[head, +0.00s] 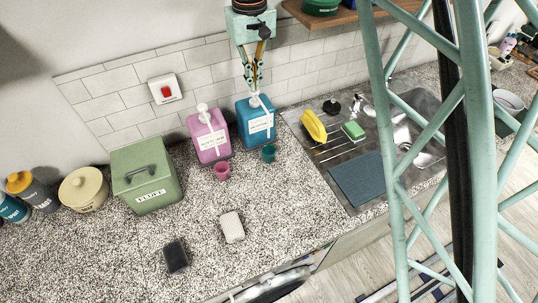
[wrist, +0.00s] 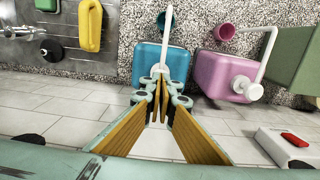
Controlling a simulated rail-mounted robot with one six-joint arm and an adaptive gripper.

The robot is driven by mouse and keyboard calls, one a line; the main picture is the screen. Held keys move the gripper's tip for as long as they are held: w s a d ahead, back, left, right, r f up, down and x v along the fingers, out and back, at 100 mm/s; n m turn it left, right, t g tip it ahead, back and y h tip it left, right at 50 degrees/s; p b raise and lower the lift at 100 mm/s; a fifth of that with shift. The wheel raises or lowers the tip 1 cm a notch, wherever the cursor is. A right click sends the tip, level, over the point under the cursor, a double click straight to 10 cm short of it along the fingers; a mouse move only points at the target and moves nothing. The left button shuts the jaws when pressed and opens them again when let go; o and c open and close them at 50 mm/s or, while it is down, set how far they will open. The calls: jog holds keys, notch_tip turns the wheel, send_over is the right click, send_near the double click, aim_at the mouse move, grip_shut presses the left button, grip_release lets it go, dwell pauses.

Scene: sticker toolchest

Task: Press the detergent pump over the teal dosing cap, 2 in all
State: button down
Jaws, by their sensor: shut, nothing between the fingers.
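The blue detergent bottle (head: 258,124) with a white label stands on the counter near the tiled wall. It also shows in the wrist view (wrist: 147,62). Its white pump (wrist: 171,42) points its spout away from the wall. The teal dosing cap (head: 268,153) stands on the counter in front of the bottle, on the spout's side. In the wrist view a teal edge (wrist: 161,21) shows beside the spout. My gripper (head: 254,91) points down, shut and empty, right above the pump head. Its fingertips (wrist: 160,73) hide part of the pump; I cannot tell whether they touch it.
A pink bottle (head: 208,139) with its own white pump stands close on the left, a pink cap (head: 221,171) before it. A green tin (head: 146,180) is further left. The sink (head: 345,160) is to the right. A red switch (head: 166,91) is on the wall.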

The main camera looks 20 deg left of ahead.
jog(key=shift+f+b, duration=0.55)
jog(key=shift+f, duration=0.65)
jog(key=shift+r, duration=0.2)
jog(key=shift+r+p, duration=0.8)
jog(key=shift+r, duration=0.7)
jog(key=shift+r, duration=0.15)
notch_tip(320, 180, up, 6)
jog(key=p, duration=0.3)
dwell(0.8)
dwell(0.6)
